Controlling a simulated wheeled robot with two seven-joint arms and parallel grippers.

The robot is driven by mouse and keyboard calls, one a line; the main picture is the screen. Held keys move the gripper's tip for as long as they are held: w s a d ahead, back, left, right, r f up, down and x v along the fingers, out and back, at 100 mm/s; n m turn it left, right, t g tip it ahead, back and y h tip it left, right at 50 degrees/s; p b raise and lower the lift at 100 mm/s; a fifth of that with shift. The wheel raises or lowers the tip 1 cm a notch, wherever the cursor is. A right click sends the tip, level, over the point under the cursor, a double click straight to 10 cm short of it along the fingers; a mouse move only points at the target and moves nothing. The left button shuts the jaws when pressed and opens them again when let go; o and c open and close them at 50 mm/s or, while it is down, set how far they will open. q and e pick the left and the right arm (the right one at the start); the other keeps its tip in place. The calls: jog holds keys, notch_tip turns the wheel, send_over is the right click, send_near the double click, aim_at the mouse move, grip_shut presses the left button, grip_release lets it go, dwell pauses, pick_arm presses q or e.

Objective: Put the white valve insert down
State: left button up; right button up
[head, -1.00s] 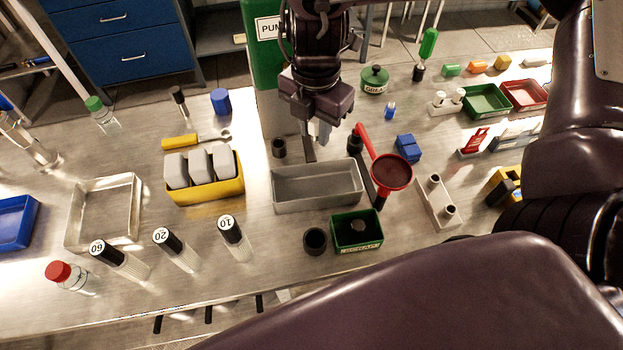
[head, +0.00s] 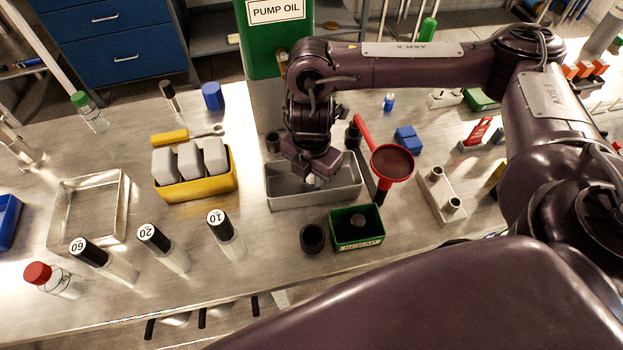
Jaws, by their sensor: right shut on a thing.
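My right gripper (head: 313,174) points down into the grey open tray (head: 345,192) at the middle of the bench. It is shut on a small pale thing (head: 316,182), which I take to be the white valve insert. The gripper body hides most of it. I cannot tell whether it touches the tray floor. My left gripper is not in view.
The yellow bin (head: 213,188) with grey blocks stands left of the tray. The red funnel (head: 391,163) is close on the right. The green scrap box (head: 357,228) and a black cup (head: 312,238) stand in front. The green pump oil container (head: 277,60) is behind.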

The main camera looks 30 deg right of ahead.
jog(key=shift+f, duration=0.4)
jog(key=shift+f, duration=0.1)
jog(key=o, duration=0.9)
notch_tip(320, 180, up, 11)
jog(key=p, duration=0.2)
jog(key=shift+w+f+p, duration=0.1)
jog(key=shift+f+p, duration=0.05)
jog(key=shift+p, duration=0.2)
jog(key=shift+r, duration=0.8)
